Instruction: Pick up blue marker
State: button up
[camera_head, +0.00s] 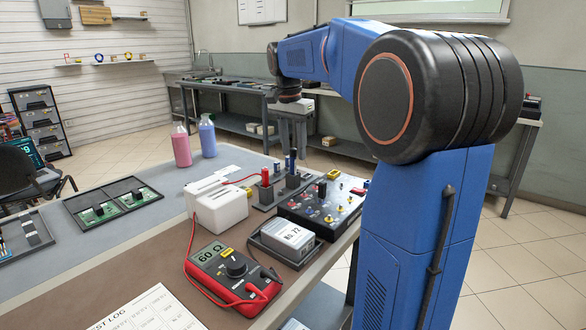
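A slim blue upright piece, which looks like the blue marker (291,164), stands in a dark grey holder (293,182) on the workbench. A red upright piece (266,178) stands just left of it. My gripper (294,148) points down above and around the line of sight to the blue piece, with its two grey fingers apart. It looks open, and I see nothing held in it. How far the fingers are from the blue piece in depth, and whether they touch it, I cannot tell.
A pink bottle (181,145) and a blue bottle (207,136) stand at the bench's back edge. A white box (217,205), a red multimeter (232,272), a grey labelled box (288,238) and a black control panel (325,208) crowd the near right. The brown mat (110,285) is partly clear.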

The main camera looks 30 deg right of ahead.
aim_at(294, 161)
jog(key=f, duration=0.5)
jog(key=shift+w+d, duration=0.2)
jog(key=shift+d, duration=0.05)
grip_shut()
